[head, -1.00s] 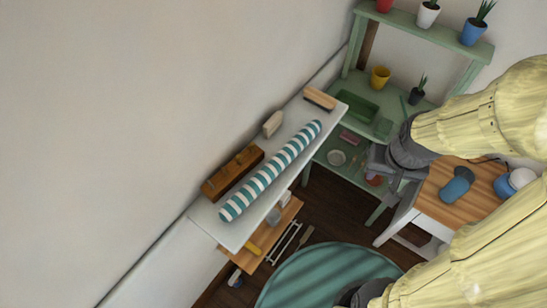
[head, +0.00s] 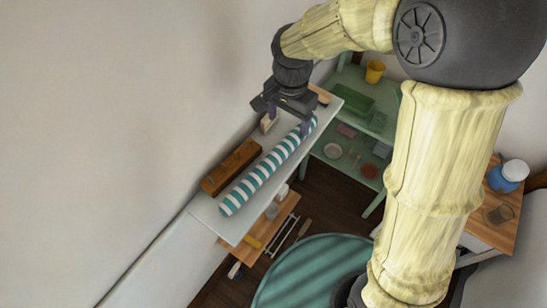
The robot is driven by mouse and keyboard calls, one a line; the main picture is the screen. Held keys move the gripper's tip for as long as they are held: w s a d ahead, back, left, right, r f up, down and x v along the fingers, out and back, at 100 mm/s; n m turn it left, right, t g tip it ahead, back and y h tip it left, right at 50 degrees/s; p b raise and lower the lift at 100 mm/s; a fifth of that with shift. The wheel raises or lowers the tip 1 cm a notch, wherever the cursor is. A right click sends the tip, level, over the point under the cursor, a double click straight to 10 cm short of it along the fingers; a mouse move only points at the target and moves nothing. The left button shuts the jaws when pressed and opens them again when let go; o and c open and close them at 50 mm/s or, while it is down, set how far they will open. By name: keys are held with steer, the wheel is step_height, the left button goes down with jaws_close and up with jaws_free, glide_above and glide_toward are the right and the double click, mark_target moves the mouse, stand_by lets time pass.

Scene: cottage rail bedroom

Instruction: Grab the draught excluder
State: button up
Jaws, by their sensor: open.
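The draught excluder (head: 262,170) is a long roll with teal and white stripes. It lies lengthwise on the white shelf (head: 210,217) in the head view. My gripper (head: 285,122) is over the far end of the roll, with its fingers pointing down and apart. One finger is near the roll's far end and the other is by the small pale block. I cannot tell whether either finger touches anything. My gripper and wrist hide part of the shelf's far end.
A wooden box (head: 231,167) lies beside the roll, against the wall. A small pale block (head: 268,122) and a brush (head: 320,95) are near my gripper. A green stand (head: 345,165) holds a yellow pot (head: 374,71). A wooden lower shelf (head: 262,228) holds small items.

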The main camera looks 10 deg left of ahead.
steer(key=a, duration=0.3)
steer(key=shift+s+a+r+m, duration=0.2)
steer(key=shift+r+m, duration=0.05)
steer(key=shift+m, duration=0.15)
steer(key=p, duration=0.2)
glide_above(273, 156)
steer(key=f, duration=1.2)
steer(key=shift+s+d+f, duration=0.1)
steer(key=shift+s+d, duration=0.05)
steer(key=shift+s, duration=0.2)
steer(key=shift+f, duration=0.15)
steer(key=shift+w+f+p, duration=0.2)
steer(key=shift+f+p, duration=0.25)
steer(key=shift+f, duration=0.8)
steer(key=shift+w+f+p, duration=0.2)
steer(key=shift+f+p, duration=0.25)
steer(key=shift+f, duration=0.8)
